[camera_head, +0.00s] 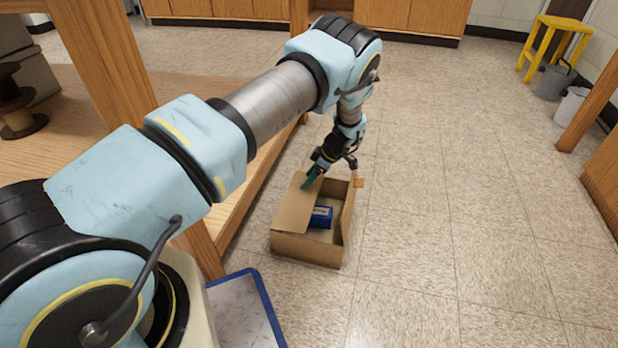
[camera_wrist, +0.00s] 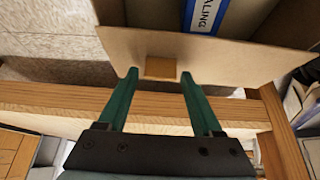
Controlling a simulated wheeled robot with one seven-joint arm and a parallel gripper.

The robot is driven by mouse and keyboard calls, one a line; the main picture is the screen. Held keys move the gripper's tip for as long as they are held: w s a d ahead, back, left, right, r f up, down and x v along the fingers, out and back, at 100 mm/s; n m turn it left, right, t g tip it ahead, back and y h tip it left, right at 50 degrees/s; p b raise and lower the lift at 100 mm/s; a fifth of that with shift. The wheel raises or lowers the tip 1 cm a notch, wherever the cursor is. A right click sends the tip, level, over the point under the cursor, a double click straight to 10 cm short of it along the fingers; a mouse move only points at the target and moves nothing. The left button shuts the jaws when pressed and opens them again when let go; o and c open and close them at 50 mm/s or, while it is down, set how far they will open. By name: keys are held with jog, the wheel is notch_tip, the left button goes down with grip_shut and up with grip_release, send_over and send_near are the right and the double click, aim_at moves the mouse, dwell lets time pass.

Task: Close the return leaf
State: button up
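An open cardboard box (camera_head: 307,249) stands on the floor beside the wooden frame. A blue box with a white label (camera_head: 321,216) lies inside; its label also shows in the wrist view (camera_wrist: 206,14). One cardboard leaf (camera_head: 296,207) stands at the left side of the opening, and the top is open. My gripper (camera_head: 311,180) is at the box's far end. In the wrist view its green fingers (camera_wrist: 159,74) are apart and empty, with a cardboard panel (camera_wrist: 215,57) just ahead and a small tan tab (camera_wrist: 160,69) between the tips. I cannot tell whether they touch the panel.
Wooden posts and a shelf (camera_head: 243,190) run close along the box's left side. A blue-rimmed tray (camera_head: 262,300) lies nearer me. A yellow stool (camera_head: 545,42) and buckets stand at the far right. The floor right of the box is clear.

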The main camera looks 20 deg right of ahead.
jog(key=shift+o, duration=0.8)
jog(key=p+v, duration=0.3)
jog(key=v, duration=0.7)
jog(key=shift+d+r, duration=0.15)
jog(key=shift+r, duration=0.2)
jog(key=shift+s, duration=0.1)
